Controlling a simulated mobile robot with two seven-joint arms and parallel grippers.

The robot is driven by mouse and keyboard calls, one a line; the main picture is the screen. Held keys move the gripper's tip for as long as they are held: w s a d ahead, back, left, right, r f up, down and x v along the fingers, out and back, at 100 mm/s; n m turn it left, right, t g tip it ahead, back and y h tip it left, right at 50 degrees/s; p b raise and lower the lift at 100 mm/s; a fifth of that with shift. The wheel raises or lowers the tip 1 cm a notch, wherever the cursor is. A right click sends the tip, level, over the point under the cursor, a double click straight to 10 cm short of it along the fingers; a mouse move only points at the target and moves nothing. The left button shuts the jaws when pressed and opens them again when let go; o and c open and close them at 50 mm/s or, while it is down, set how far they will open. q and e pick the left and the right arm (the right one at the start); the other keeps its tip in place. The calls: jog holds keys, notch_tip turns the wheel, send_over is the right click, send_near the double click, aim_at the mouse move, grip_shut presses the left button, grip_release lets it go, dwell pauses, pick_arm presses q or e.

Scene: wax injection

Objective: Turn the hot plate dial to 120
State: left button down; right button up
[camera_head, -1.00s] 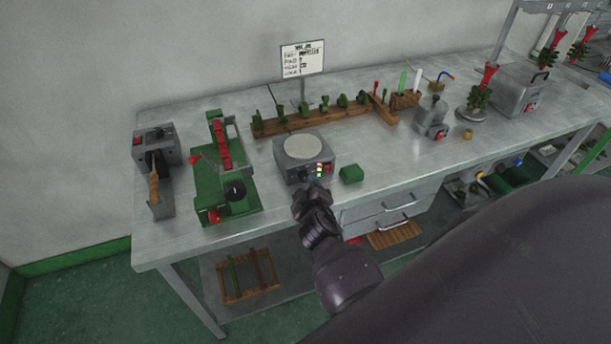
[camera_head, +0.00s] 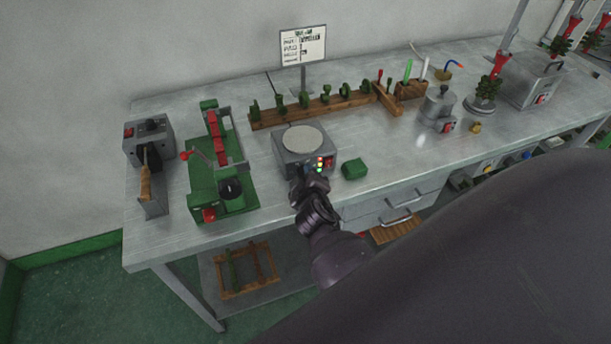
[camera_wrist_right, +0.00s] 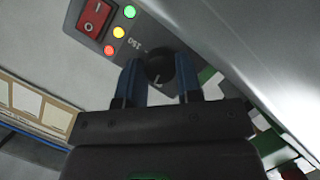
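The hot plate (camera_head: 303,152) is a grey box with a round pale top near the front edge of the bench. Its front panel shows in the right wrist view, with a red switch (camera_wrist_right: 94,17), green, yellow and red lights, and a "150" mark (camera_wrist_right: 127,45). The black dial (camera_wrist_right: 160,67) has a light pointer line. My right gripper (camera_wrist_right: 160,75) has its two blue fingers close against both sides of the dial. In the head view my right gripper (camera_head: 312,180) is at the panel and hides the dial. My left gripper is not in view.
A green block (camera_head: 354,169) sits just right of the hot plate. A green clamp device (camera_head: 221,185) stands to its left. A wooden rack (camera_head: 310,110) with green pieces is behind it. Drawers (camera_head: 395,208) are below the bench top.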

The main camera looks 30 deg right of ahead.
jog(key=shift+c, duration=1.2)
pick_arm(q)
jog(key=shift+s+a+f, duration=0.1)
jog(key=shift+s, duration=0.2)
pick_arm(e)
jog(key=shift+r+m+y+p, duration=0.15)
jog(key=shift+m+y+p, duration=0.35)
jog(key=shift+m+p, duration=0.5)
jog(key=shift+d+m+y+p, duration=0.1)
jog(key=shift+m+y+p, duration=0.3)
jog(key=shift+p, duration=0.45)
jog(key=shift+m+y, duration=0.5)
jog(key=shift+m, duration=0.3)
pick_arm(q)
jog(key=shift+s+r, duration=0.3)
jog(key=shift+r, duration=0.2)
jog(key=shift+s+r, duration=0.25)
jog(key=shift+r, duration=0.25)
pick_arm(e)
jog(key=shift+m+y, duration=0.3)
jog(key=shift+m, duration=0.3)
